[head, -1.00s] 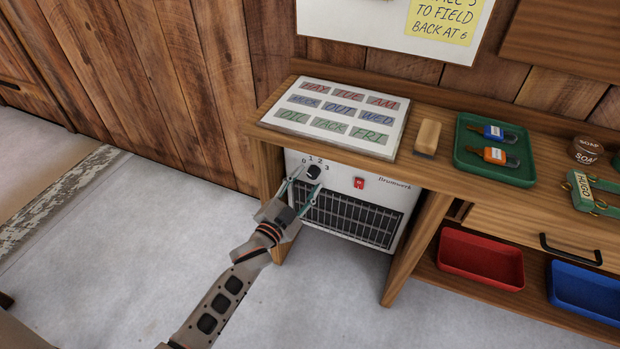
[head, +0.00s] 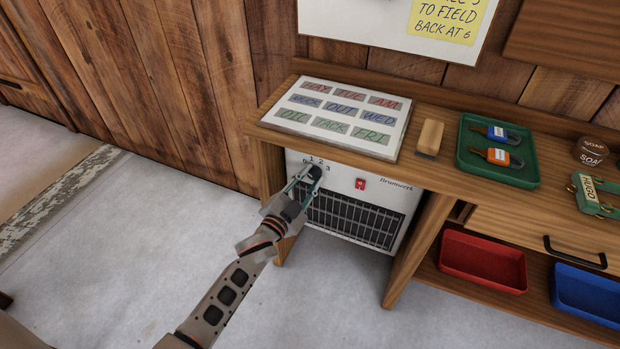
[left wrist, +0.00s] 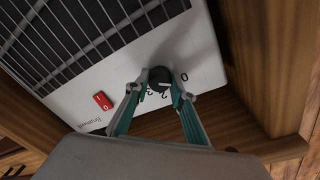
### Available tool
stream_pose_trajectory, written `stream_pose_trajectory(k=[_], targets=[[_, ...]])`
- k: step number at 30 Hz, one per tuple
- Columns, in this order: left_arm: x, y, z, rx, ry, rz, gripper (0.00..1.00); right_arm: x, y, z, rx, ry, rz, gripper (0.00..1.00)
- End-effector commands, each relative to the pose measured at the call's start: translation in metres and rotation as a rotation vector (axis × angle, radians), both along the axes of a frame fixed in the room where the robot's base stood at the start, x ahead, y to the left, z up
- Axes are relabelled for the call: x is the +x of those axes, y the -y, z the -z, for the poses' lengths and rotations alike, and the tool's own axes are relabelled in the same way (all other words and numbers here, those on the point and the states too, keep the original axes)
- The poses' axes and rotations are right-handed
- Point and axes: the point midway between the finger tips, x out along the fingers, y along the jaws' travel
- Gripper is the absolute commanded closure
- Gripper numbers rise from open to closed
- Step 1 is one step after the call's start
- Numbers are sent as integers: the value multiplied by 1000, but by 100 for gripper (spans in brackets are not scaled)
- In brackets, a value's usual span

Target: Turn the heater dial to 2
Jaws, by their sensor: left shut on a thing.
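The white heater (head: 400,196) stands under the bench, with a dark round dial (head: 314,172) at its upper left. Printed numbers 0, 1, 2 and 3 run around the dial. My left gripper (head: 306,177) is at the dial with its teal fingers on either side. In the left wrist view, the left gripper (left wrist: 163,79) is shut on the dial (left wrist: 160,77), one fingertip against each side. A pale mark shows on the dial, but I cannot tell which number it points to. My right gripper is not in view.
A red switch (head: 360,183) and a black grille (head: 352,217) are on the heater front. The bench top above carries a lettered board (head: 395,150), a brush (head: 430,137) and a green tray (head: 469,174). Red (head: 483,262) and blue (head: 585,291) bins sit on the lower right shelf.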

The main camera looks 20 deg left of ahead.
Motion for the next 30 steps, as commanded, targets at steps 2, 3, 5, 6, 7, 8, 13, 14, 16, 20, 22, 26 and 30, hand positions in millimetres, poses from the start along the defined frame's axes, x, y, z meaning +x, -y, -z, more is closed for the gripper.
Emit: stream_pose_trajectory(k=[2, 3, 5, 6, 7, 8, 13, 14, 16, 20, 22, 26, 30], targets=[[0, 0, 0, 18, 1, 0, 98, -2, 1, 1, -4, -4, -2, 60], [0, 0, -1, 30, 1, 0, 98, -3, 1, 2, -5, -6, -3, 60], [0, 0, -1, 56, 3, 0, 98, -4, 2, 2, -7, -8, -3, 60], [0, 0, -1, 78, 4, 0, 98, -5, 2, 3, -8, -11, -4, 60], [0, 0, -1, 95, 5, 0, 98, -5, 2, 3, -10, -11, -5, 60], [0, 0, -1, 114, 5, -1, 98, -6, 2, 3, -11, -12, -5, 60], [0, 0, -2, 250, 9, 0, 98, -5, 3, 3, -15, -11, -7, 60], [0, 0, -2, 279, 10, 0, 98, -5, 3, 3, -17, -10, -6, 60], [0, 0, -2, 344, 12, 0, 98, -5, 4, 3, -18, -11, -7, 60], [0, 0, -1, 469, 15, -1, 98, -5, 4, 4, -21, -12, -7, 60], [0, 0, -2, 535, 18, -1, 98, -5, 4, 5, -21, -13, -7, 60], [0, 0, -1, 660, 22, -1, 98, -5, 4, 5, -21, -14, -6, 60], [-1, 0, -1, 794, 26, 0, 98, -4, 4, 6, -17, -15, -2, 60]])
